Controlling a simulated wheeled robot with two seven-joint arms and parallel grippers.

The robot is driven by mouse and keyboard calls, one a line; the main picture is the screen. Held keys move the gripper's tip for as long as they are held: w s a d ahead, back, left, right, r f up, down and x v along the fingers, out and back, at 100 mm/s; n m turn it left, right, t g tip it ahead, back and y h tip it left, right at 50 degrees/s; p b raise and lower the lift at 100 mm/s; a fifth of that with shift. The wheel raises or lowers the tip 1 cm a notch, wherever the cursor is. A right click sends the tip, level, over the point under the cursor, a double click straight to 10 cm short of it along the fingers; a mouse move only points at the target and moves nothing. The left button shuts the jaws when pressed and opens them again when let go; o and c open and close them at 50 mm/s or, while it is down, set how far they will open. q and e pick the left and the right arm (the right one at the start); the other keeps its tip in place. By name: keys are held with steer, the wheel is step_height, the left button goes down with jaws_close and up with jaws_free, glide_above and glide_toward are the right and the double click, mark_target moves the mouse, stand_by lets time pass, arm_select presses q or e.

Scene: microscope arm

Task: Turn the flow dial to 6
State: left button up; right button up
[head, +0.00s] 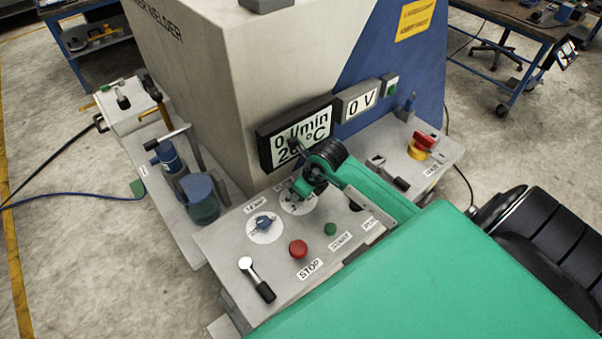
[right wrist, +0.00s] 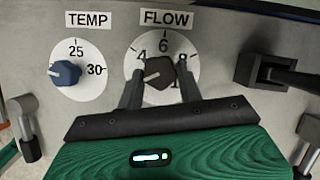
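The flow dial (right wrist: 160,71) is a black knob on a white round scale under a FLOW label in the right wrist view. Its white pointer mark points left and slightly down, below the 4; the 6 is at the top. My right gripper (right wrist: 161,62) is open, with one dark finger on each side of the knob and white scale showing between knob and fingers. The fingers hide part of the lower scale. In the head view my right gripper (head: 296,172) covers most of the flow dial. The display (head: 297,138) reads 0 l/min. My left gripper is not in view.
A blue temp dial (right wrist: 65,73) sits left of the flow dial. A red stop button (head: 298,249), a green button (head: 330,229) and a black-handled lever (head: 257,279) stand on the panel nearer me. A black lever (right wrist: 285,72) is to the right.

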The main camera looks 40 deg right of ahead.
steer(key=shift+c, duration=1.3)
steer(key=shift+m, duration=0.3)
steer(key=m+h+b, duration=0.1)
steer(key=m+h, duration=0.1)
steer(key=m, duration=0.2)
steer(key=shift+a+b, duration=0.2)
steer(key=shift+b, duration=0.2)
steer(key=m+h+b, duration=0.1)
steer(key=m, duration=0.1)
steer(key=m+b, duration=0.2)
steer(key=m, duration=0.1)
steer(key=shift+w+a+f+h, duration=0.1)
steer(key=shift+w+a+h, duration=0.05)
steer(key=shift+h, duration=0.25)
steer(key=m+b, duration=0.2)
steer(key=shift+a+m+g+h, duration=0.1)
steer(key=shift+m+g+h, duration=0.2)
steer(key=shift+g+h, duration=0.1)
steer(key=shift+m+b, duration=0.3)
steer(key=shift+m, duration=0.5)
steer(key=shift+w+r+m+g+h, duration=0.2)
steer(key=shift+m+g+h, duration=0.3)
steer(key=shift+m, duration=0.5)
